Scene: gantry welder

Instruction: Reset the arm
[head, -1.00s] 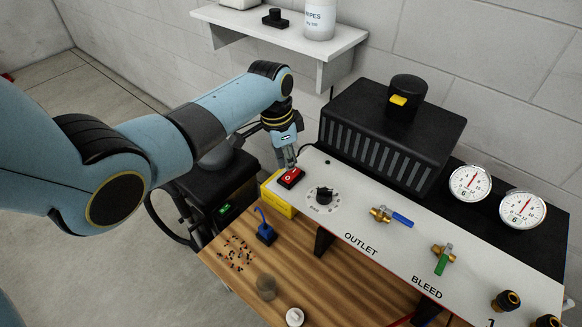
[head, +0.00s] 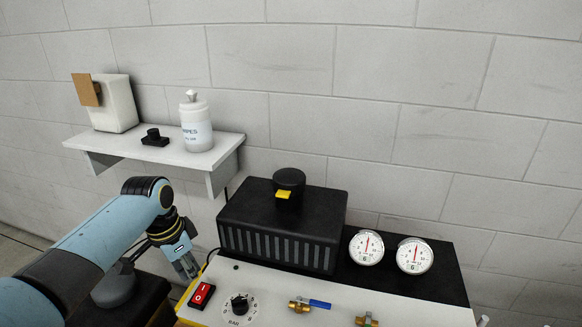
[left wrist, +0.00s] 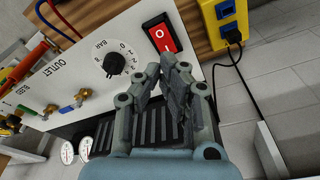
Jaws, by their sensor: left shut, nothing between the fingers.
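My left gripper (head: 190,273) is shut and empty. It points down just behind the red rocker switch (head: 202,294) on the white control panel (head: 270,301); I cannot tell whether it touches the switch. In the left wrist view the closed fingers (left wrist: 174,66) are near the lower edge of the red switch (left wrist: 163,38), with the panel (left wrist: 60,82) beyond. My right gripper is not in view.
A black vented box (head: 280,232) stands right of the gripper, with two gauges (head: 366,247) beside it. A dial (head: 239,304) and a blue-handled valve (head: 311,305) are on the panel. A wall shelf (head: 220,150) holding a wipes bottle (head: 196,124) is above.

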